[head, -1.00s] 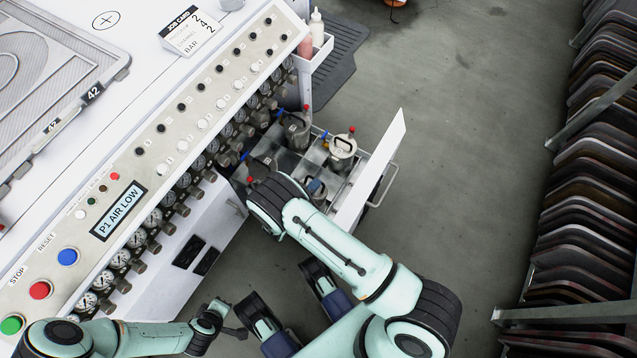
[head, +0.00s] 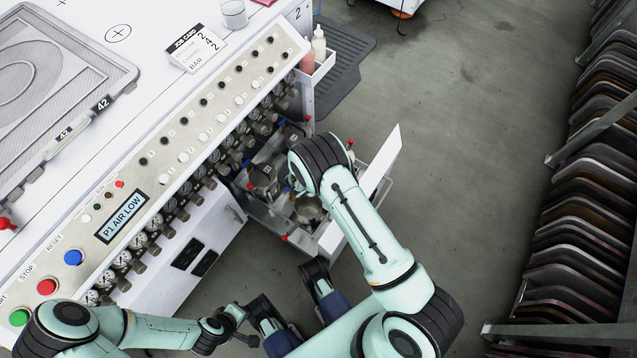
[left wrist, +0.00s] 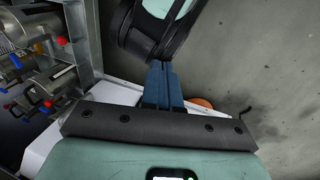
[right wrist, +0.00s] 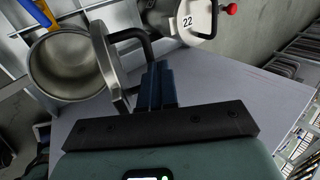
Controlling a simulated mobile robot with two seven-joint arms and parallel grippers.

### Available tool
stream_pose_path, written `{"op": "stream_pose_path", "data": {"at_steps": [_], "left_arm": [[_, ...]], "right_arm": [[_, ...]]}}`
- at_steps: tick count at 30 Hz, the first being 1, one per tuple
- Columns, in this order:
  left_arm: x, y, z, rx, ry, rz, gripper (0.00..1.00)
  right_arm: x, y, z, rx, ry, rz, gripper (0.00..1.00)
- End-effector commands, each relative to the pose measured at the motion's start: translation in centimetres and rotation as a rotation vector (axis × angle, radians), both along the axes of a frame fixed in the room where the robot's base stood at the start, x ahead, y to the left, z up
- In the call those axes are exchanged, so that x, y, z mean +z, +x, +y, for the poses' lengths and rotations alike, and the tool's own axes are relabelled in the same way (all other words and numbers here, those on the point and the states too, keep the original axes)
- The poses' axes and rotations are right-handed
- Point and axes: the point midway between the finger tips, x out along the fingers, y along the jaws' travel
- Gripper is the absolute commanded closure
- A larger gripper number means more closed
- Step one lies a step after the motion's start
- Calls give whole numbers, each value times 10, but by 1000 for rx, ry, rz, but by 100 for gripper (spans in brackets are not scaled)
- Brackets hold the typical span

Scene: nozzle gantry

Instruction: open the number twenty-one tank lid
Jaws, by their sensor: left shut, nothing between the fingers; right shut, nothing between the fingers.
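An open steel tank (right wrist: 68,65) shows its bare inside at the left of the right wrist view. Its number is not readable. A lid (right wrist: 116,72) with a dark arched handle (right wrist: 132,38) stands steeply tilted at that tank's right side. My right gripper (right wrist: 160,68) is shut and empty, just right of the lid and below the handle; I cannot tell if it touches. A tank marked 22 (right wrist: 190,20) stands beyond. In the head view my right wrist hides its fingers over the tank drawer. My left gripper (left wrist: 163,88) is shut and empty, away from the tanks.
The pulled-out drawer has a white front panel (head: 378,165). Another tank (head: 263,180) stands near the console, under a row of gauges and knobs. A bottle tray (head: 316,65) hangs at the console's end. A rack of boards (head: 585,190) lines the right; floor between is clear.

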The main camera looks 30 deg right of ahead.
Motion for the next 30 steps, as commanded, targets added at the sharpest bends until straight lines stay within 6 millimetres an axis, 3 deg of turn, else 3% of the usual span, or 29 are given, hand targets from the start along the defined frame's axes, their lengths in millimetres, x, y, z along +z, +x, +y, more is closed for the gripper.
{"op": "stream_pose_path", "data": {"at_steps": [12, 30], "left_arm": [[-7, 9, 5, 11, 12, -23, 100], [-8, 11, 6, 13, 15, -30, 100]], "right_arm": [[-7, 8, -22, -1, -2, 1, 100], [-9, 8, -25, -1, -2, 2, 100]]}}
